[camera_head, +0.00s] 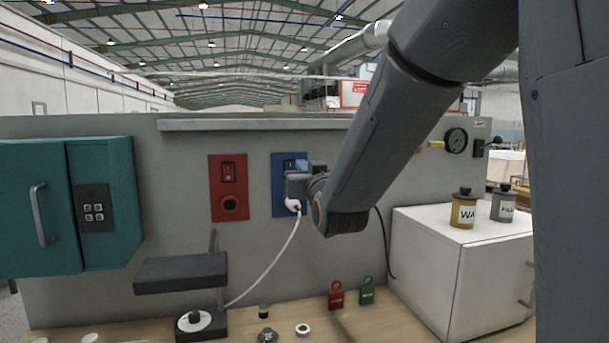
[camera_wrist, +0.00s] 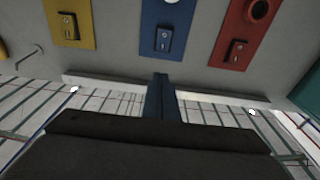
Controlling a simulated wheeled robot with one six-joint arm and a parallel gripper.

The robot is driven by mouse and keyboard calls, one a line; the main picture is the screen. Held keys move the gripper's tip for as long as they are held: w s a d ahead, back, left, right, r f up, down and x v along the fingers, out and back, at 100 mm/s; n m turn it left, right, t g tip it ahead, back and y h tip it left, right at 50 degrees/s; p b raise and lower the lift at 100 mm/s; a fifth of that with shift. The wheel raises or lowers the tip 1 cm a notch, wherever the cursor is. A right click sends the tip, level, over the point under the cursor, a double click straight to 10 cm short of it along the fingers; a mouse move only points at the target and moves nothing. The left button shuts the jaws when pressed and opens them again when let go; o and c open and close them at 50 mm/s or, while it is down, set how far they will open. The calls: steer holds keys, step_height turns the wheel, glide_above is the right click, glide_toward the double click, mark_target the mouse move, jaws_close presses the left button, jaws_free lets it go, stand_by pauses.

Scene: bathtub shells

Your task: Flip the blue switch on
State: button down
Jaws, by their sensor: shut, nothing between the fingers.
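The blue panel (camera_head: 277,200) is on the grey wall, right of a red panel, and is partly hidden behind my gripper in the head view. In the wrist view, which is upside down, the blue panel (camera_wrist: 185,18) carries a dark rocker switch (camera_wrist: 164,41). The switch position is too small to tell. My gripper (camera_head: 300,166) is in front of the blue panel in the head view. In the wrist view my gripper (camera_wrist: 160,78) has its blue fingers together and empty, pointing toward the switch, with a visible gap in the picture.
The red panel (camera_head: 229,188) and, in the wrist view, a yellow panel (camera_wrist: 70,12) flank the blue one. A white plug (camera_head: 293,204) with a cable hangs below my gripper. A ledge (camera_head: 255,124) runs above. A teal cabinet (camera_head: 100,200) and white cabinet (camera_head: 470,270) stand at the sides.

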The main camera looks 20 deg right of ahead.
steer(key=shift+s+a+r+b, duration=0.1)
steer(key=shift+s+r+b, duration=0.1)
steer(key=shift+s, duration=0.6)
steer(key=shift+s+r+b, duration=0.1)
steer(key=shift+s+b, duration=0.1)
steer(key=shift+s, duration=0.6)
steer(key=shift+f, duration=0.1)
steer(key=s+f+g+b, duration=0.1)
steer(key=s+f+g, duration=0.3)
steer(key=f, duration=0.8)
steer(key=s+f+g+b, duration=0.1)
steer(key=s+f+g, duration=0.3)
steer(key=f, duration=0.8)
steer(key=s+f+g, duration=0.3)
steer(key=s+f, duration=0.2)
steer(key=s+f+g, duration=0.3)
steer(key=s+f, duration=0.2)
steer(key=s, duration=0.1)
steer(key=s+f+g, duration=0.4)
steer(key=s, duration=0.2)
steer(key=shift+f+b, duration=0.35)
steer(key=shift+f, duration=0.05)
steer(key=shift+s+f, duration=0.1)
steer(key=shift+s, duration=0.2)
steer(key=c, duration=2.5)
jaws_free()
